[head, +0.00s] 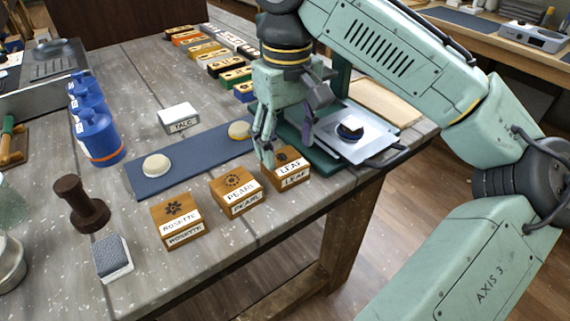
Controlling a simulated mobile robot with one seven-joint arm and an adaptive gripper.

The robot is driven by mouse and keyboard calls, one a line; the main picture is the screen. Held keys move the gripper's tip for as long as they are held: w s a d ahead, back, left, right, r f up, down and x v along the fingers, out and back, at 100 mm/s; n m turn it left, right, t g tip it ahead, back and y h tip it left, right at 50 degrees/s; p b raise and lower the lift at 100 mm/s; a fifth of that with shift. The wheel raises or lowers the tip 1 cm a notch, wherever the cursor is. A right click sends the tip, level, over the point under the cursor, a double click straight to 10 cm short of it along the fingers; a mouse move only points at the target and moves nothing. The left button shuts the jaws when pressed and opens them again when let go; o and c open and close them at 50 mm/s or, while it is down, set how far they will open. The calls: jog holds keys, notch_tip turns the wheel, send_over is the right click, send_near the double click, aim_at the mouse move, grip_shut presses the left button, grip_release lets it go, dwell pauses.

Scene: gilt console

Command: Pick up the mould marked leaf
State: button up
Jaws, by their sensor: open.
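The mould marked leaf (293,176) is a small brown wooden block with white LEAF labels on its top and front. It sits on the grey table near the front edge, right of the mould marked pearl (238,193) and the mould marked rosette (177,222). My gripper (285,150) is open and points down over the leaf mould. One finger is in front of the mould's left part and hides some of it. I cannot tell whether the fingers touch the mould.
A green press with a metal plate (357,138) stands close on the right. A blue mat (190,165) with pale discs lies behind the moulds. A talc box (178,118), a dark stamp (80,204) and blue bottles (97,137) stand left. The table's front edge is near.

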aim_at(285, 160)
notch_tip(285, 160, down, 5)
jog(key=shift+w+a+p, duration=0.15)
jog(key=shift+p, duration=0.15)
jog(key=shift+c, duration=0.2)
jog(key=c, duration=0.8)
jog(key=shift+r, duration=0.1)
